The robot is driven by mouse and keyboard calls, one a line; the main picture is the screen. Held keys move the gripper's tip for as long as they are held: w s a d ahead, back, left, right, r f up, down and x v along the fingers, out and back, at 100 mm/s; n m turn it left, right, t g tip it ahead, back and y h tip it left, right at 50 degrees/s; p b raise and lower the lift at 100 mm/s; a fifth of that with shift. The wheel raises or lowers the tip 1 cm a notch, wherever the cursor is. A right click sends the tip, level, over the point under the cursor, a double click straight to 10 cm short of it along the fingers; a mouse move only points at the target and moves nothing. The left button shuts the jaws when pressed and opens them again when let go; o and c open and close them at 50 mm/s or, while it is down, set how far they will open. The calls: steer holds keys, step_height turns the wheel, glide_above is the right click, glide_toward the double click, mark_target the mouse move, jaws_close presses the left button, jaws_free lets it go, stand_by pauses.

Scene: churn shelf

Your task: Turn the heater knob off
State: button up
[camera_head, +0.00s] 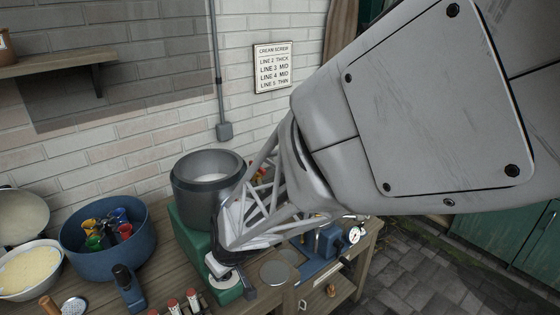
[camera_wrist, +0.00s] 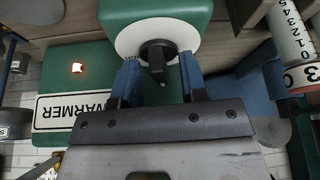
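The heater is a green box (camera_head: 190,238) under a grey pot (camera_head: 207,180). In the wrist view its green body (camera_wrist: 110,10) carries an upside-down WARMER label (camera_wrist: 72,113) and a glowing orange lamp (camera_wrist: 77,68). The heater knob (camera_wrist: 157,52) is black with a pointer, on a round white dial (camera_wrist: 128,41). My gripper (camera_wrist: 160,68) is open, with one blue finger on each side of the knob. Gaps show between the fingers and the knob.
A blue tub (camera_head: 80,238) with coloured items and a bowl of yellow contents (camera_head: 28,270) stand left. Red-topped bottles (camera_head: 192,297) stand in front. A blue device with a gauge (camera_head: 355,236) is at right. A numbered white cylinder (camera_wrist: 292,40) is close to my gripper.

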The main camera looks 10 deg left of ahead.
jaws_close()
stand_by(0.3)
steer(key=shift+f, duration=0.15)
steer(key=shift+n+g, duration=0.3)
steer(key=shift+n, duration=0.3)
steer(key=shift+d+f+n+g+y, duration=0.15)
steer(key=shift+n+g, duration=0.25)
steer(key=shift+n, duration=0.75)
steer(key=shift+n+g+y, duration=0.25)
steer(key=shift+n+g, duration=0.15)
steer(key=shift+n, duration=0.75)
steer(key=shift+f, duration=0.1)
jaws_free()
steer(key=v, duration=0.8)
steer(key=shift+r, duration=0.35)
